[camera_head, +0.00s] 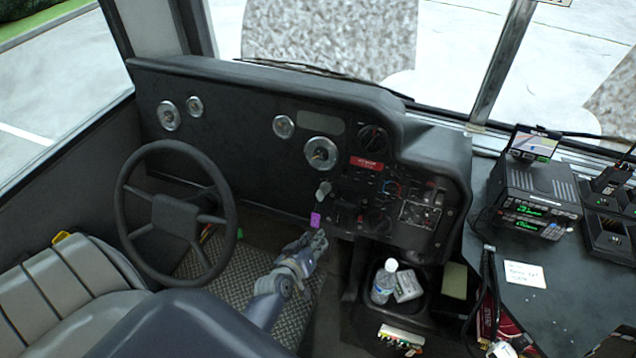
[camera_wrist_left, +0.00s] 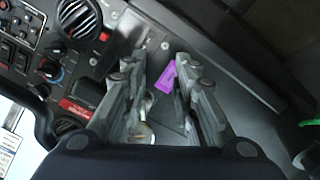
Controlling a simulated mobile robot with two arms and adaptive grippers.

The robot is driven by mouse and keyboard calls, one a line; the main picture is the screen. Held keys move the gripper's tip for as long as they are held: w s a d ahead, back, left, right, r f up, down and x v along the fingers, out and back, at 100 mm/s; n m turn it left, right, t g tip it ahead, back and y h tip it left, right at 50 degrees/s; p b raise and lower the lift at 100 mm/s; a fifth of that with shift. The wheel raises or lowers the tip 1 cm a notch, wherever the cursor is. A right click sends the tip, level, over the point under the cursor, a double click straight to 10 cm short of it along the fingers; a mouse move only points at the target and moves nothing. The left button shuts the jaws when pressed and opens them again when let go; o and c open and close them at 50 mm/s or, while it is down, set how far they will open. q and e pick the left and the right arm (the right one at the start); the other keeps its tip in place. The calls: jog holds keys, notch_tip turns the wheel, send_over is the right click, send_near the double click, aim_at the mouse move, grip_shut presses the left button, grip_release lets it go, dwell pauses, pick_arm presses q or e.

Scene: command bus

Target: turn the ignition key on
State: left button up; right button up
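A purple tag (camera_head: 316,220) hangs at the lower edge of the dark dashboard panel, right of the steering wheel (camera_head: 175,215). It is probably the ignition key's tag; the key itself is too small to make out. My left gripper (camera_head: 317,240) is just below the tag in the head view. In the left wrist view, its two fingers (camera_wrist_left: 161,62) are spread apart, and the purple tag (camera_wrist_left: 166,77) shows between them, nearer the right finger. I cannot tell whether they touch. A pale metal knob (camera_head: 323,190) sits above the tag. My right gripper is not in view.
The dashboard has several gauges, switches and a red label (camera_head: 366,163). The driver's seat (camera_head: 65,285) is at the lower left. A bin with a bottle (camera_head: 384,282) stands right of my left arm. A radio unit (camera_head: 533,195) sits on the right-hand console.

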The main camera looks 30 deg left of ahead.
pick_arm(q)
jog(key=n+t+y, duration=0.1)
send_near(317, 196)
jog(key=f, duration=0.2)
jog(key=r, duration=0.1)
jog(key=shift+n+t, duration=0.3)
jog(key=b+x, duration=0.4)
jog(key=x, duration=0.5)
jog(key=shift+w+a+b, duration=0.15)
jog(key=shift+w+b, duration=0.25)
jog(key=shift+w+a+f, duration=0.1)
jog(key=shift+w+a, duration=0.05)
jog(key=shift+w, duration=0.45)
grip_shut()
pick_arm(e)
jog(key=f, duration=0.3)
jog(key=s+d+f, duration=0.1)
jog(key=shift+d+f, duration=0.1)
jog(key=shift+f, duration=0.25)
